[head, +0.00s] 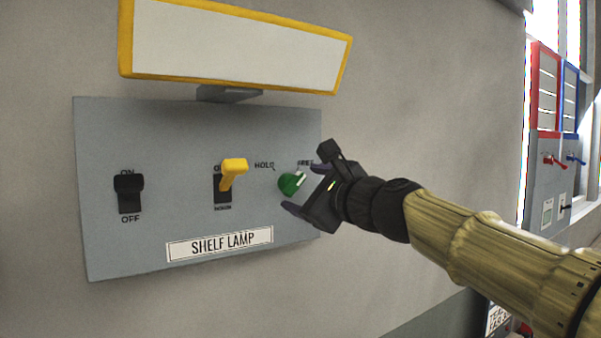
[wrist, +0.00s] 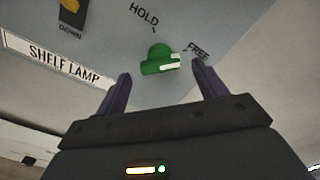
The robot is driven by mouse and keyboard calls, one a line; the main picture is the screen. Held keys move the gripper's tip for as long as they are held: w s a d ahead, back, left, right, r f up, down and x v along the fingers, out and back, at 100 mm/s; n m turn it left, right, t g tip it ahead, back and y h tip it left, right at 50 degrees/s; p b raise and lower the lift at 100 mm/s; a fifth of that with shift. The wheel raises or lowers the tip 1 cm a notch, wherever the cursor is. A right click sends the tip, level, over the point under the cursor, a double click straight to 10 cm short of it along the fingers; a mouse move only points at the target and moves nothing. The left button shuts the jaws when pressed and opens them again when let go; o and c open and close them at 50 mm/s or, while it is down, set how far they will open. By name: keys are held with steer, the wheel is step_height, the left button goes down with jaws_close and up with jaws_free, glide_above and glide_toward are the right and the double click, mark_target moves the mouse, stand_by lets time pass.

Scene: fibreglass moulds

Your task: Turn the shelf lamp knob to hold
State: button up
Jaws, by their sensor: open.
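The shelf lamp knob (head: 290,184) is green with a white pointer mark, on the right part of the grey SHELF LAMP panel (head: 110,250). In the wrist view the knob (wrist: 158,58) has its white mark turned toward the FREE label (wrist: 198,51); the HOLD label (wrist: 145,14) is at its upper left. My gripper (head: 302,188) is open at the knob's right in the head view. In the wrist view its fingers (wrist: 162,82) stand apart, with the knob ahead and between them. I see no contact with the knob.
A yellow lever switch (head: 232,172) sits left of the knob, and a black ON/OFF switch (head: 129,192) farther left. A yellow-framed white board (head: 235,45) juts out above the panel. Red (head: 545,90) and blue panels are at the far right.

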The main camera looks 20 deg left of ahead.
mark_target(292, 184)
steer(key=shift+p+x, duration=0.55)
steer(key=shift+x, duration=0.3)
steer(key=shift+w+a+p, duration=0.3)
steer(key=shift+w+a, duration=0.1)
steer(key=shift+a, duration=0.05)
steer(key=shift+c, duration=0.2)
steer(key=c, duration=0.9)
